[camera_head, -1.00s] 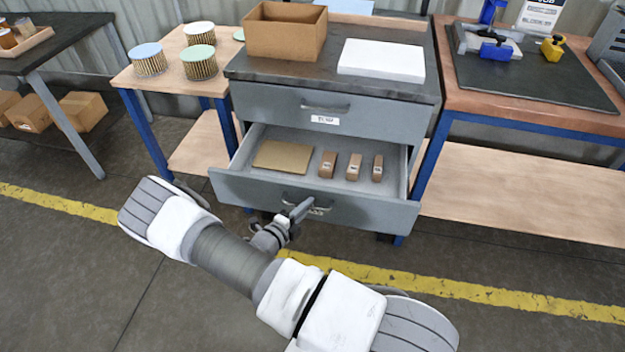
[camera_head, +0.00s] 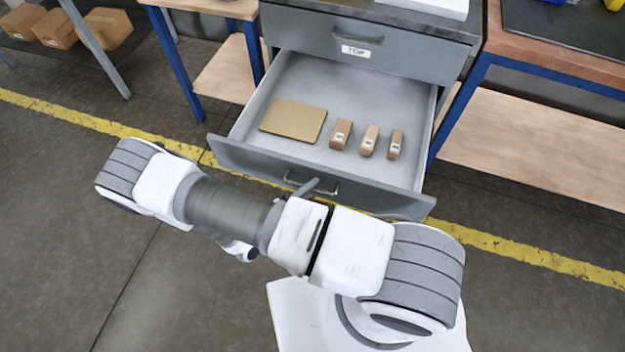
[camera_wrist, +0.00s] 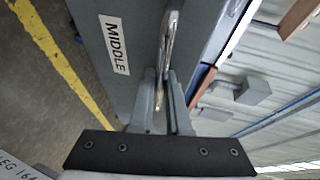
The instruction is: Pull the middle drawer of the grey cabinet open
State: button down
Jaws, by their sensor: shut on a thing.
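The grey cabinet (camera_head: 375,45) stands at the back in the head view. Its middle drawer (camera_head: 300,170) is pulled well out, and its inside shows. The drawer holds a flat tan board (camera_head: 293,121) and three small brown boxes (camera_head: 368,140). My gripper (camera_wrist: 163,90) is shut on the drawer's metal handle (camera_wrist: 168,45) in the wrist view, beside the MIDDLE label (camera_wrist: 114,44). In the head view my arm hides most of the gripper, and the handle (camera_head: 312,186) shows just beyond it.
The top drawer (camera_head: 360,40) is closed. A wooden bench with blue legs (camera_head: 560,140) stands to the right, and a small table (camera_head: 225,70) to the left. Cardboard boxes (camera_head: 105,28) sit at the far left. The floor in front is clear.

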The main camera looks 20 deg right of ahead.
jog(key=c, duration=1.2)
grip_release()
jog(key=shift+o, duration=0.2)
jog(key=v, duration=1.7)
jog(key=shift+a+p, duration=0.25)
jog(key=shift+p, duration=0.15)
jog(key=shift+r, duration=0.15)
